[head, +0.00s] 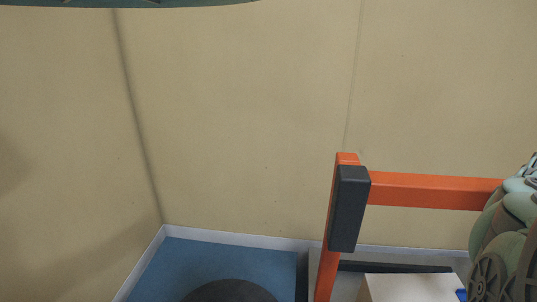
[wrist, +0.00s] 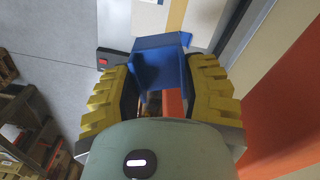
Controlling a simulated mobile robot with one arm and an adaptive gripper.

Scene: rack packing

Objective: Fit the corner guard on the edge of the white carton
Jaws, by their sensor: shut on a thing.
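The blue corner guard (wrist: 160,68) is between the yellow-padded fingers of my gripper (wrist: 160,85) in the wrist view, and the gripper is shut on it. A white surface with a tan strip, apparently the white carton (wrist: 150,18), lies just beyond the guard. Whether they touch, I cannot tell. In the head view the white carton (head: 410,287) shows its pale top at the bottom edge. A small blue piece, apparently the guard (head: 461,294), shows at its right end beside my arm. The gripper's fingers are out of the head view.
An orange rack upright (head: 326,275) with a dark pad (head: 348,210) and an orange beam (head: 430,190) stand close to the carton. A dark box with a red mark (wrist: 112,60) is left of the gripper. A shelf with boxes (wrist: 35,130) stands further left.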

